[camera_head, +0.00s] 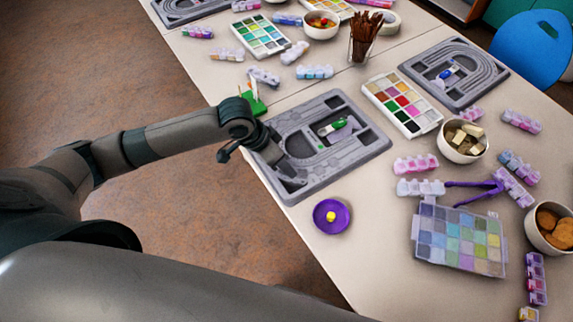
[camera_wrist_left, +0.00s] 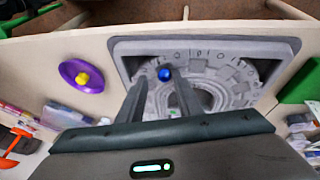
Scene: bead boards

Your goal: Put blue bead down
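The blue bead (camera_wrist_left: 165,73) shows in the left wrist view, between my left fingertips and closer to the right-hand finger. It sits over the curved, lettered track of the grey bead board (camera_wrist_left: 240,47); I cannot tell whether it touches the track. My left gripper (camera_wrist_left: 160,78) looks open, with a gap between the left-hand finger and the bead. In the head view my left gripper (camera_head: 272,152) is low over the left edge of the bead board (camera_head: 298,192), and the bead is hidden there. My right gripper is not in view.
A purple dish (camera_head: 331,216) with a yellow bead stands near the table's front edge. A green block (camera_head: 254,104) is behind my gripper. A palette (camera_head: 403,105), bowls and several bead boxes lie to the right. A second grey board (camera_head: 455,73) is further right.

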